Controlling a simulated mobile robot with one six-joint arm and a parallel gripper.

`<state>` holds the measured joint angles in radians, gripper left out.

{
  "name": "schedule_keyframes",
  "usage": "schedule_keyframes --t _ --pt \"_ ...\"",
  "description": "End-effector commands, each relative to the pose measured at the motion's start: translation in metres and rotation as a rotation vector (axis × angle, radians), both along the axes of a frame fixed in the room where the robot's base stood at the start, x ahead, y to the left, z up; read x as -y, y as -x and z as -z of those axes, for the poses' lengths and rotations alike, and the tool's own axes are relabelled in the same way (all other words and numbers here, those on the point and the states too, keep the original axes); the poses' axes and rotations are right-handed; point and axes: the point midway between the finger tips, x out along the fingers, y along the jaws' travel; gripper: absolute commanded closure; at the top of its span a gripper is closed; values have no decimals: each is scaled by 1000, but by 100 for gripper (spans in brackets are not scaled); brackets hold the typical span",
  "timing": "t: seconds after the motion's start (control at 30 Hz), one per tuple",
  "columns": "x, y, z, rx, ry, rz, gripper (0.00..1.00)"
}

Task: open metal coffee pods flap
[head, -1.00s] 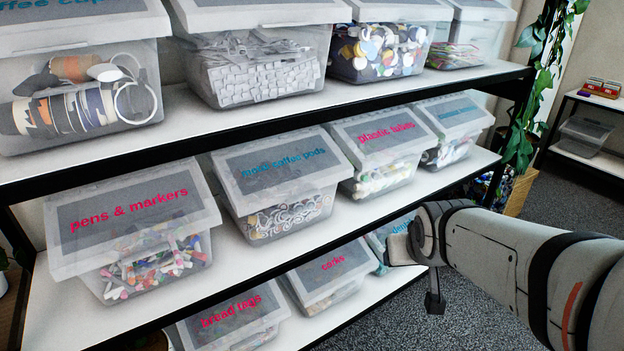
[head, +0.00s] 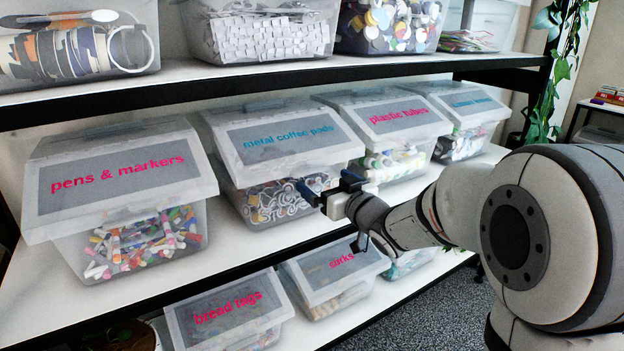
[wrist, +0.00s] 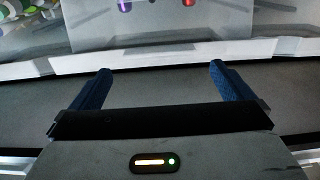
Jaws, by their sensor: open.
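The metal coffee pods bin (head: 262,205) stands on the middle shelf. Its translucent flap (head: 290,165) bears a grey panel with blue lettering and lies shut. Round pods show through the clear front. My gripper (head: 322,184) is in front of this bin, at its right half, just below the flap's front edge. Its two blue fingers are apart with nothing visibly between them. In the wrist view, the open fingers (wrist: 160,82) point toward a pale horizontal edge. I cannot tell whether they touch the bin or flap.
The pens & markers bin (head: 125,245) stands to the left, the plastic tubes bin (head: 392,162) to the right. Below are the bread tags bin (head: 232,312) and the corks bin (head: 335,280). The upper shelf's black edge (head: 240,92) runs above the flap.

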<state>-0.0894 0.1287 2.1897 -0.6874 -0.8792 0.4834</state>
Motion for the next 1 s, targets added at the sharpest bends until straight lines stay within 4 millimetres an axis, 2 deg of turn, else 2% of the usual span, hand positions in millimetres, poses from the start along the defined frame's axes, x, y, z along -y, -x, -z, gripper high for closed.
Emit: schedule_keyframes --t 0.1,0.3,0.67,1.0 --pt "-12 -17 1 -1 0 -1 0" --pt "-25 -36 0 -1 1 0 0" --pt "-27 -42 0 -3 1 3 0" --pt "-27 -41 0 -3 1 3 28"
